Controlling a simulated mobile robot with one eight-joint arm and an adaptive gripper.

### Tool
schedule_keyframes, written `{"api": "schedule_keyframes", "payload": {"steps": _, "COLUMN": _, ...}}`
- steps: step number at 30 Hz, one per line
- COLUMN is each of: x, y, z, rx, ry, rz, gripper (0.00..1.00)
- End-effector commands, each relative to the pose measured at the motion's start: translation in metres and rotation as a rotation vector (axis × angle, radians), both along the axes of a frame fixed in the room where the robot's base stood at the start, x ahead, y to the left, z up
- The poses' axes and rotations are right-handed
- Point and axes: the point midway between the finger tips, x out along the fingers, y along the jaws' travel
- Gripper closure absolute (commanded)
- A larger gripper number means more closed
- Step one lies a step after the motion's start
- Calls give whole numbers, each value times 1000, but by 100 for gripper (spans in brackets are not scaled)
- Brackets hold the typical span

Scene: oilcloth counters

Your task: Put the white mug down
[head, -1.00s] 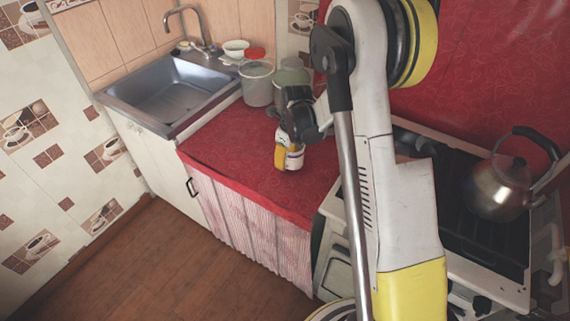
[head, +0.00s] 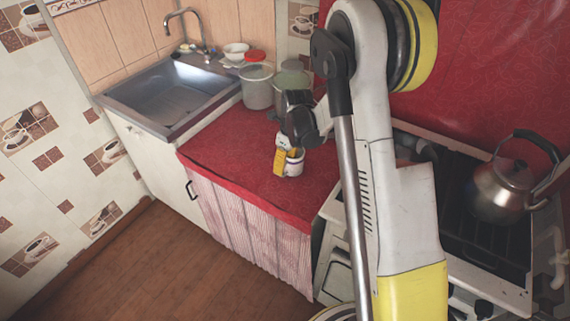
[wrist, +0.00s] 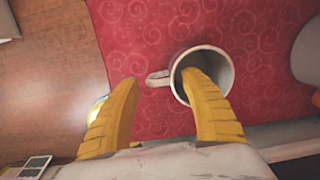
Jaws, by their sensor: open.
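The white mug (head: 295,169) stands on the red oilcloth counter (head: 235,160), near its front edge. In the wrist view the mug (wrist: 222,78) shows its open mouth, with its handle toward the left. My gripper (head: 281,152) is at the mug with its yellow fingers spread. In the wrist view my gripper (wrist: 160,80) has one finger reaching into the mug's mouth and the other outside, left of the handle. The handle lies in the gap between them, with room on the outer side. The mug's base is partly hidden.
Two lidded canisters stand behind, one with a red lid (head: 257,84). A sink (head: 170,92) is at the back left, with a small white bowl (head: 236,50) by it. A stove with a kettle (head: 503,188) is at the right. The counter's left front is clear.

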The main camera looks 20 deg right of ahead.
Motion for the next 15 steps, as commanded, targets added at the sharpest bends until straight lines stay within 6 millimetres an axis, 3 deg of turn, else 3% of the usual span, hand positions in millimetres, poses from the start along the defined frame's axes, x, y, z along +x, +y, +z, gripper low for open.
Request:
{"api": "schedule_keyframes", "payload": {"steps": 9, "x": -10, "y": -5, "z": 74, "rx": 0, "ry": 0, "rz": 0, "gripper": 47}}
{"api": "schedule_keyframes", "payload": {"steps": 15, "x": -13, "y": -7, "z": 102, "rx": 0, "ry": 0, "rz": 0, "gripper": 47}}
